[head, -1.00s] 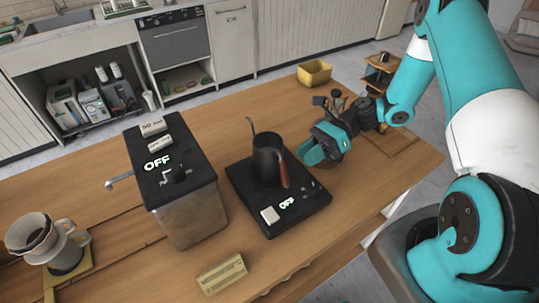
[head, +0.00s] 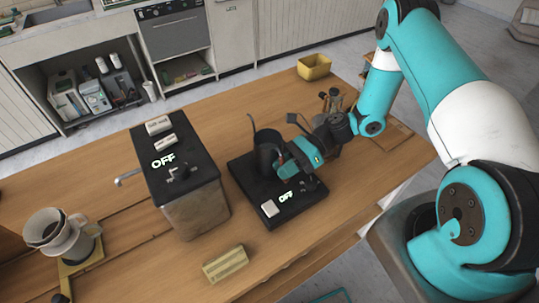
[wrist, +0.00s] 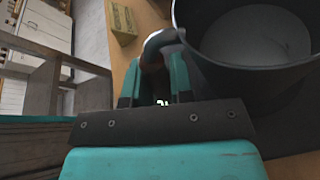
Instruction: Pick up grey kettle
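The grey kettle (head: 266,148) stands upright on the black scale-like plate (head: 252,205), its thin spout rising at the left. In the wrist view its dark open body (wrist: 215,75) fills the upper right, and its handle (wrist: 160,42) curves down toward my gripper. My gripper (head: 284,163) is at the handle side of the kettle. In the wrist view the two teal fingers of my gripper (wrist: 155,85) stand apart, with the handle between them and a gap showing. My gripper hides most of the handle in the head view.
A dark box machine (head: 195,205) marked OFF stands left of the plate. A yellow-tan block (head: 225,265) lies in front. A white dripper (head: 65,240) is at the far left.

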